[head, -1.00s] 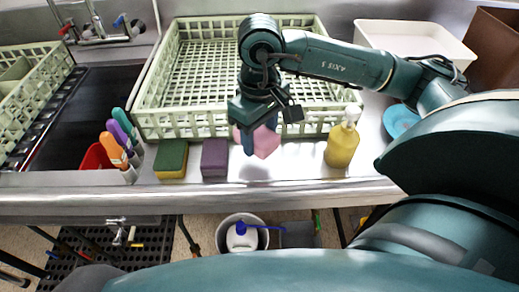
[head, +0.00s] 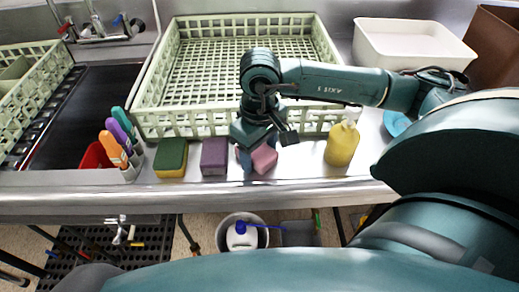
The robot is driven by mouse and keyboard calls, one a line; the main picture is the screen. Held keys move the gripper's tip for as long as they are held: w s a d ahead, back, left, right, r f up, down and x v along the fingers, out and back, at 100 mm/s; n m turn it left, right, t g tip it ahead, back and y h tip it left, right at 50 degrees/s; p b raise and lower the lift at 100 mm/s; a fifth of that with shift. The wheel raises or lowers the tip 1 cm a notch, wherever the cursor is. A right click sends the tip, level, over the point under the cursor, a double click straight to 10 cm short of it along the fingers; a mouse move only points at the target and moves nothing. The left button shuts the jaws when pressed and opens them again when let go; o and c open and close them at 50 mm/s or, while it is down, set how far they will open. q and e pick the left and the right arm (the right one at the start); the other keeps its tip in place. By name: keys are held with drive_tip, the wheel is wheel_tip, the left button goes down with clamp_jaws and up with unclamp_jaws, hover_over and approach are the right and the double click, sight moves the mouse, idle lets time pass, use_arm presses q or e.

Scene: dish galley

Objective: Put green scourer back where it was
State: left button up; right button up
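The green scourer (head: 171,157), a block with a dark green top and a yellow lower part, lies on the steel counter in front of the light green rack. A purple scourer (head: 214,156) lies just to its right. My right gripper (head: 248,160) points down at the counter, right of the purple scourer. It is shut on a pink scourer (head: 264,158), which is at or very near the counter top. The gripper's fingers partly hide the pink scourer. My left gripper is not in view.
A yellow soap bottle (head: 342,144) stands right of my gripper. The light green rack (head: 145,122) is behind. Left of the green scourer are a red container (head: 96,156) and several coloured-handled brushes (head: 124,143). A white tub (head: 414,45) is at back right.

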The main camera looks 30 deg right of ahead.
sight(260, 151)
drive_tip(key=shift+o, duration=1)
drive_tip(key=shift+r, duration=0.2)
wheel_tip(260, 151, up, 12)
drive_tip(key=shift+s, duration=0.1)
